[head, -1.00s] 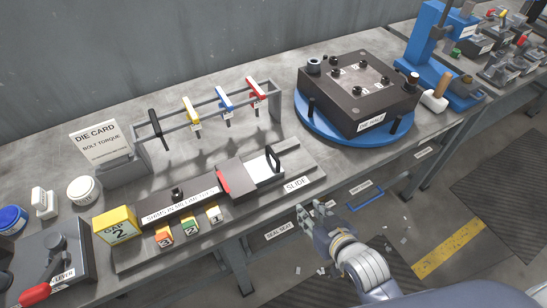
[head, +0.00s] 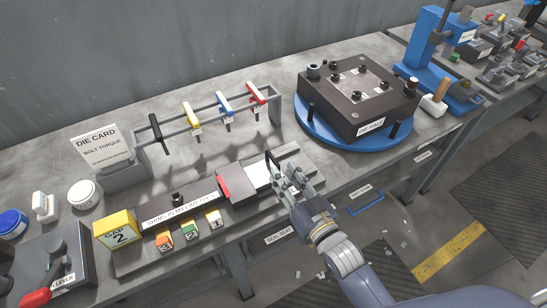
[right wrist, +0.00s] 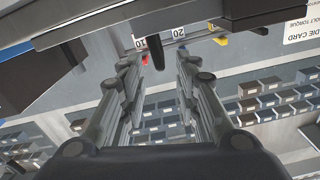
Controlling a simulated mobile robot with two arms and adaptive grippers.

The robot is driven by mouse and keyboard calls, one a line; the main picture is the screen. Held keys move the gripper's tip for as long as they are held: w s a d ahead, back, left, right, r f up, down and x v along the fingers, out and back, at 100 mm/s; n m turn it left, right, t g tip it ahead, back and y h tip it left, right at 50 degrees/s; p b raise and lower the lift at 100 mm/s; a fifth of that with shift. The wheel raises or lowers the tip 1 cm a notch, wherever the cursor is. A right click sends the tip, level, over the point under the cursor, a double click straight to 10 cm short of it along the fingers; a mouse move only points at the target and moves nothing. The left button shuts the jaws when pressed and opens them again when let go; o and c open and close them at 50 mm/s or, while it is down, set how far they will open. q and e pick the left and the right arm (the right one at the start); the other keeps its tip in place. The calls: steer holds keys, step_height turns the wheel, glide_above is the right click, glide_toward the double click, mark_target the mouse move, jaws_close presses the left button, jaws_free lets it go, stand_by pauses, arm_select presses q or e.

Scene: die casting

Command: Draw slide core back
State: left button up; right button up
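The slide core (head: 238,187) is a dark block with a red left edge and a pale plate (head: 260,174), seated on the grey slide base (head: 292,162) in the head view. Its upright black handle (head: 269,162) stands at the right end, partly hidden by my right gripper (head: 294,180). The gripper is at the handle's right side. In the right wrist view its two fingers (right wrist: 153,92) are spread apart. A dark bar (right wrist: 157,53), perhaps the handle, shows between them near the tips; I cannot tell whether they touch it. My left gripper is not in view.
A yellow gap block (head: 117,231) and several small coloured blocks (head: 190,231) stand left of the slide. A rack (head: 275,104) of coloured-handle tools is behind it. The blue turntable (head: 312,126) with the dark die (head: 350,110) is at right.

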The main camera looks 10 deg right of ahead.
mark_target(277, 165)
steer(key=x, duration=0.6)
steer(key=shift+w+a+p, duration=0.1)
steer(key=shift+w+p, duration=0.2)
steer(key=shift+p, duration=0.05)
jaws_close()
